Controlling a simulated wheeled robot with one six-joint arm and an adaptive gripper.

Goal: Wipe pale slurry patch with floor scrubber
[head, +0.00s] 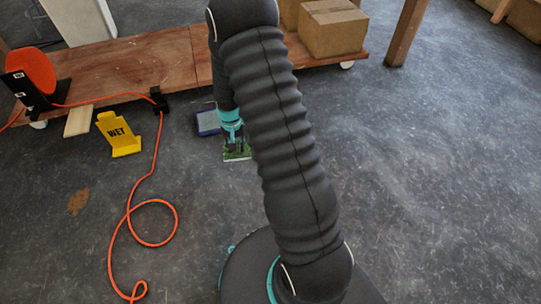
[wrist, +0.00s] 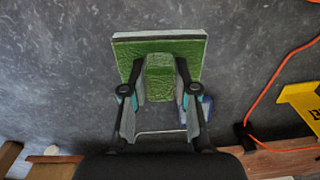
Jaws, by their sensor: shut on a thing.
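The floor scrubber (head: 238,155) is a green block with a pale edge; in the wrist view (wrist: 190,48) its wide plate and raised green grip show. My gripper (wrist: 160,80) is shut on that grip, with one finger on each side. In the head view my gripper (head: 232,132) points down with the scrubber under it, low over the floor; I cannot tell whether it touches. I see no clearly pale slurry patch. A brownish patch (head: 78,201) lies on the floor at the left, apart from the scrubber.
A blue-edged tray (head: 208,123) lies just behind the scrubber. A yellow WET sign (head: 120,135) and a looping orange cable (head: 150,172) are at the left. A low wooden platform (head: 130,70) with cardboard boxes (head: 333,28) spans the back.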

